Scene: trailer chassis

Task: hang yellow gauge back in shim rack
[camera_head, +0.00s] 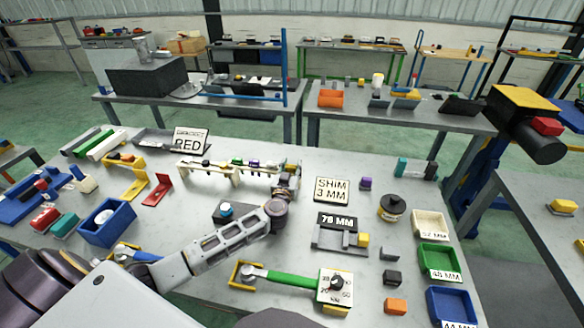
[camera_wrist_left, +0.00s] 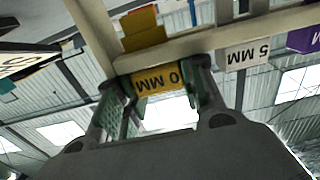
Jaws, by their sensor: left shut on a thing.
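The shim rack (camera_head: 222,174) is a cream rail on legs at the middle of the bench, with several coloured gauges along it. My left gripper (camera_head: 287,184) is at its right end. In the left wrist view the gripper (camera_wrist_left: 155,90) is shut on the yellow gauge (camera_wrist_left: 160,80), whose partly visible label ends in "0 MM". The rack's rail (camera_wrist_left: 215,50) crosses right by the gauge, and yellow shows on both sides of it. I cannot tell whether the gauge rests on the rail. In the head view the gripper hides the gauge. My right gripper is not in view.
A "SHIM 3 MM" sign (camera_head: 332,190) stands right of the gripper. A "RED" sign (camera_head: 190,141) is behind the rack. A blue bin (camera_head: 107,226) is at the left; a green bin (camera_head: 439,262) is at the right. Below my left forearm lies a green-handled tool (camera_head: 290,279).

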